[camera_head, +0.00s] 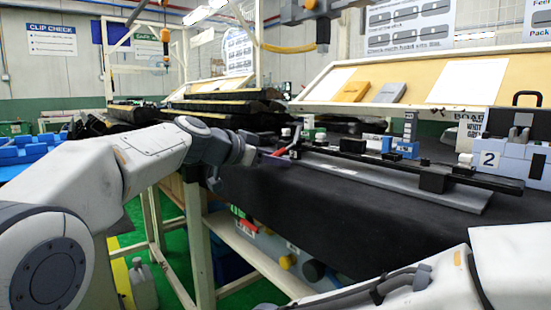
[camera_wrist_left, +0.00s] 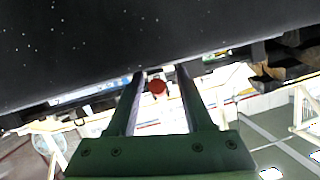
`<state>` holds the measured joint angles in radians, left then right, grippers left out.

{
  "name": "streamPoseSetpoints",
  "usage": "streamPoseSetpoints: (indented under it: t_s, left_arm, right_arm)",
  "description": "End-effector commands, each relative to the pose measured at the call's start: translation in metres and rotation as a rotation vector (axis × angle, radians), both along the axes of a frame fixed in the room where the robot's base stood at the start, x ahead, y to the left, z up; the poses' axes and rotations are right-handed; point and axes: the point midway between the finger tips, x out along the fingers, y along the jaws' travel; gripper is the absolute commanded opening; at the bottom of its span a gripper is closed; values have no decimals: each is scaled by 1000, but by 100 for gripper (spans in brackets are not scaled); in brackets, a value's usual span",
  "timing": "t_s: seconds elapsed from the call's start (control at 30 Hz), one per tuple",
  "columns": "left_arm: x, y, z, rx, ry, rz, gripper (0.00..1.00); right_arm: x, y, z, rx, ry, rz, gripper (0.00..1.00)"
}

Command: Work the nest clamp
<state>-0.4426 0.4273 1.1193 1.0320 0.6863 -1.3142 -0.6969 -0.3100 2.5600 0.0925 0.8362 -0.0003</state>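A red round knob (camera_wrist_left: 157,87), which looks like the end of the nest clamp's handle, shows between the fingertips of my left gripper (camera_wrist_left: 161,74) in the left wrist view. There is a gap on both sides of it, so the fingers are open and not closed on it. In the head view my left gripper (camera_head: 272,157) reaches the near left edge of the black-covered bench, beside a red handle (camera_head: 286,149). The long grey nest with a black bar (camera_head: 400,173) runs to the right from there. My right arm enters at lower right; its gripper is out of view.
The black bench cover (camera_head: 350,225) drops over the front edge, above a shelf with coloured parts. Small blue and white blocks (camera_head: 405,148) stand behind the bar. Black trim parts (camera_head: 225,105) are stacked further back.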

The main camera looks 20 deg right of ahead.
Motion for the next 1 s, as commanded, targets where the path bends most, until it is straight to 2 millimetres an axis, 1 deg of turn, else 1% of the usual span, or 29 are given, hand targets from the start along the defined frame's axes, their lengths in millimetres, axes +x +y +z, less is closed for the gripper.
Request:
streamPoseSetpoints:
  t_s: [0.2,0.33,0.47,0.6,0.7,0.83,1.0]
  left_arm:
    - [-1,-1,2,-2,-3,-2,51]
    - [-5,7,5,-2,-3,0,51]
    - [-15,25,11,-4,-4,1,51]
    - [-28,50,20,-2,-3,2,51]
    - [-37,65,26,-3,-4,2,51]
    - [-44,79,31,-1,-2,0,51]
    - [-49,86,33,-1,-1,-2,51]
  right_arm:
    - [0,0,0,0,0,0,53]
    - [0,0,-1,0,0,0,53]
    - [0,0,-4,0,0,0,53]
    - [0,0,-5,0,0,0,53]
    - [0,0,-5,0,0,0,53]
    - [0,0,-4,0,0,0,53]
    - [0,0,-4,0,0,0,53]
